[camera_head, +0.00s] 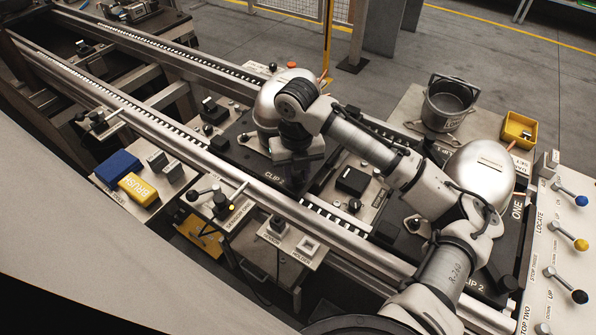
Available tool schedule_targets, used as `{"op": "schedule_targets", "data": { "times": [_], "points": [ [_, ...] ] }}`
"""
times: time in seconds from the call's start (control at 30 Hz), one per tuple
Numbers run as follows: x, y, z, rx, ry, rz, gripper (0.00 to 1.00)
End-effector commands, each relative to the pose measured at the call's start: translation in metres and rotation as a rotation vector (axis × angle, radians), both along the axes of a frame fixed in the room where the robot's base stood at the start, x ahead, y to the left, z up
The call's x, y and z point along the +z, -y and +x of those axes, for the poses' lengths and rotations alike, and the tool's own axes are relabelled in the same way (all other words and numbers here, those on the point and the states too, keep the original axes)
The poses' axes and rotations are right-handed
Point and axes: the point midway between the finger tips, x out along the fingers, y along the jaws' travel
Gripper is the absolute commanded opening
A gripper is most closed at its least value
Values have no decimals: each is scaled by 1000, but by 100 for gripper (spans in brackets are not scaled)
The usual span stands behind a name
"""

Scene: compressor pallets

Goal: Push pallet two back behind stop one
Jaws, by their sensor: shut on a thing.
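A dark pallet (238,150) sits on the roller rails at the middle, with a silver domed compressor (268,105) on it and a "CLIP 2" label at its front edge. Its number is not legible, so I cannot confirm it is pallet two. My gripper (300,172) is down at this pallet's right side, beside the compressor, and shut on part of it; the fingertips are mostly hidden. A second dark pallet (402,243) with another compressor (485,172) is at the right, marked "ONE" at its edge, partly behind my arm. A "STOP" label stands by the levers; stop one itself is not clearly visible.
A lever panel (562,250) with blue, yellow and black knobs stands at the right. A steel pot (447,104) and yellow bin (518,130) are behind the rails. A yellow brush block (138,188) and blue block (118,167) lie in front. The rails (120,62) are clear at upper left.

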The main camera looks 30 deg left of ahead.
Motion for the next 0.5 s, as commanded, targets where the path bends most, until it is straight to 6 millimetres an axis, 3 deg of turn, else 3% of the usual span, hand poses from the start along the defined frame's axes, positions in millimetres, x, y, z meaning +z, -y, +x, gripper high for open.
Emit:
{"op": "schedule_targets", "data": {
  "times": [0.03,0.07,0.23,0.5],
  "points": [
    [1,0,1,-1,3,3,0],
    [1,0,1,-1,3,3,29],
    [1,0,0,-1,2,2,51],
    [0,0,0,0,1,1,53]
  ]
}}
